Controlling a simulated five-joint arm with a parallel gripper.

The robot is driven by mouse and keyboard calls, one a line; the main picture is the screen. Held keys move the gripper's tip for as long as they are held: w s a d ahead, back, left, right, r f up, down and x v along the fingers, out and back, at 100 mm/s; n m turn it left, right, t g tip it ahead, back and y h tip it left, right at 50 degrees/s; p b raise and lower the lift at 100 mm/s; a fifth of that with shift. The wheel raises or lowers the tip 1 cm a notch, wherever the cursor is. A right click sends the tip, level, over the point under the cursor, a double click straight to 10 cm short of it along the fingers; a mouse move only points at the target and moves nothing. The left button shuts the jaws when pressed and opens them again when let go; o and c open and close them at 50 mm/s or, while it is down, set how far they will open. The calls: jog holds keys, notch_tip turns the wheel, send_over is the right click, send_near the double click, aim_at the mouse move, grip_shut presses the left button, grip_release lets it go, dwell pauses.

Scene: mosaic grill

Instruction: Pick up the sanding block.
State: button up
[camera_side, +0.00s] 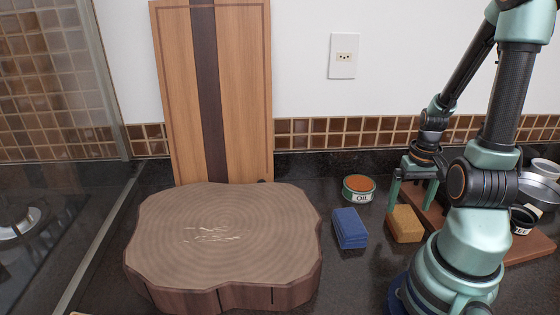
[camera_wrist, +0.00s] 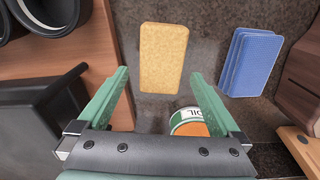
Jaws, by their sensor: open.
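A tan, grainy rectangular block (camera_side: 405,224), which looks like the sanding block, lies flat on the dark counter in the side view. In the wrist view the tan block (camera_wrist: 163,57) is at the top middle, its lower end between the tips of my fingers. My gripper (camera_side: 411,203) is open and empty, pointing down above and close to the block. In the wrist view my gripper (camera_wrist: 160,74) shows two green fingers spread wider than the block. I cannot tell the exact height of the tips above the block.
A blue layered block (camera_side: 350,228) lies left of the tan one. An oil tin (camera_side: 359,189) stands behind. A large wood slab (camera_side: 220,235) fills the left. A wooden board (camera_side: 520,250) with bowls and pots is at the right. An upright cutting board (camera_side: 250,100) leans on the wall.

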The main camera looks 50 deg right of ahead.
aim_at(405, 214)
jog(key=shift+w+f, duration=0.1)
jog(key=shift+f, duration=2.65)
jog(key=c, duration=1.2)
jog(key=shift+r, duration=0.15)
notch_tip(405, 214, up, 20)
